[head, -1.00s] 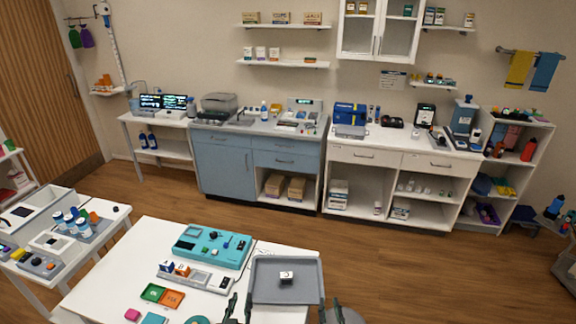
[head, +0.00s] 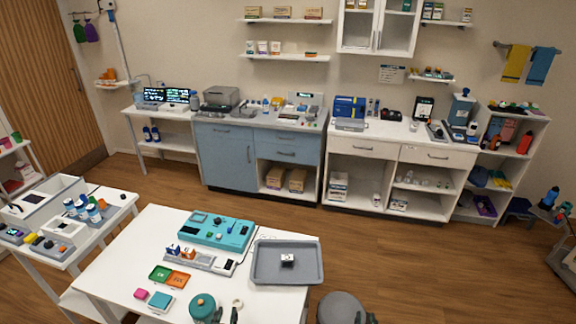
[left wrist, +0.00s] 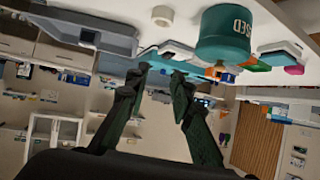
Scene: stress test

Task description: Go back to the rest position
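The grey tray (head: 268,277) rests on the table, clear of both grippers.
The white table (head: 120,265) also bears a teal device (head: 217,231), green and orange trays (head: 169,276) and a white ring. A round grey stool-like top (head: 341,308) is near my right gripper. The floor beyond is open.

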